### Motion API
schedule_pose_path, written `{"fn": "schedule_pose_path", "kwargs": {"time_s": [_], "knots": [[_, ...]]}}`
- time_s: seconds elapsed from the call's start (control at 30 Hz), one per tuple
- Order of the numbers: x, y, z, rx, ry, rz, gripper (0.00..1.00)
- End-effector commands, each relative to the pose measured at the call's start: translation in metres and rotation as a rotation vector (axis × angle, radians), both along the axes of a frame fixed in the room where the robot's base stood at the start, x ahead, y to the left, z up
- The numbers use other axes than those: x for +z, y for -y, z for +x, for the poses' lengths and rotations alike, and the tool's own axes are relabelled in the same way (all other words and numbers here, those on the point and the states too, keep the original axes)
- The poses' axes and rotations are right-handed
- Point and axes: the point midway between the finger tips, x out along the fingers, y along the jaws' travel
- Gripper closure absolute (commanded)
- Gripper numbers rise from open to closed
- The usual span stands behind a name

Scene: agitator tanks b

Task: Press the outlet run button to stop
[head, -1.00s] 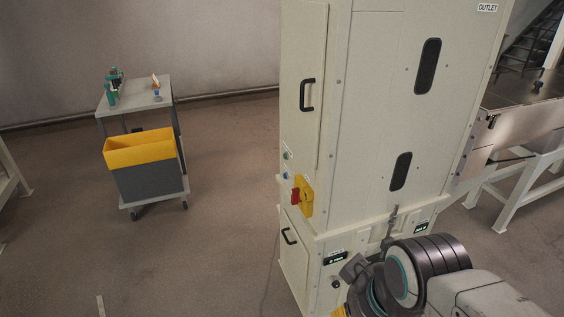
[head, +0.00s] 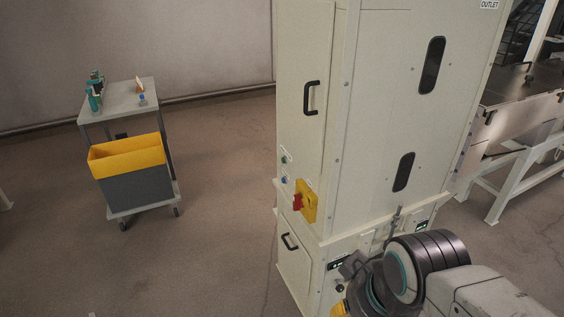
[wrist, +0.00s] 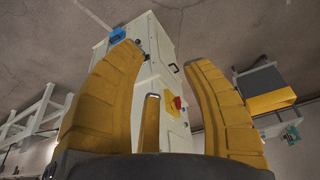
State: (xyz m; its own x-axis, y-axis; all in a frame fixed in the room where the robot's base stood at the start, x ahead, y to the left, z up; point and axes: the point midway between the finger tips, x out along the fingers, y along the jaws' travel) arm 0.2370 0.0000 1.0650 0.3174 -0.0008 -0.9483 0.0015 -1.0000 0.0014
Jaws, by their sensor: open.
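The pale outlet cabinet (head: 378,120) stands right of centre in the head view, with an OUTLET label at its top. Its narrow left face carries a small green button (head: 284,159) and a blue one (head: 284,180) below it. Their labels are too small to read, so I cannot tell which is the run button. A red rotary switch on a yellow plate (head: 308,203) sits just below. In the wrist view, my gripper (wrist: 162,55) has its yellow fingers spread and empty, with the cabinet beyond them. In the head view only a yellow bit of it shows, low, apart from the buttons.
A grey cart (head: 140,98) with a yellow-rimmed bin (head: 128,156) stands at the left, bottles on top. Black handles (head: 311,98) stick out from the cabinet's left face. A steel-topped bench (head: 525,90) is at the right. The floor between cart and cabinet is clear.

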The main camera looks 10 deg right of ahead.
Motion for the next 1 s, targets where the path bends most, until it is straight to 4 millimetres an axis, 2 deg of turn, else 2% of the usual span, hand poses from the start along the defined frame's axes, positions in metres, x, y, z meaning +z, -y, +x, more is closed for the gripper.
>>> {"fn": "schedule_pose_path", "kwargs": {"time_s": [0.07,0.47,1.0], "knots": [[0.0000,0.0000,0.0000,0.000,0.000,0.000,0.64],[0.0000,0.0000,0.0000,0.000,0.000,0.000,1.00],[-0.0001,0.0000,0.0000,0.000,0.000,0.000,1.00]]}}
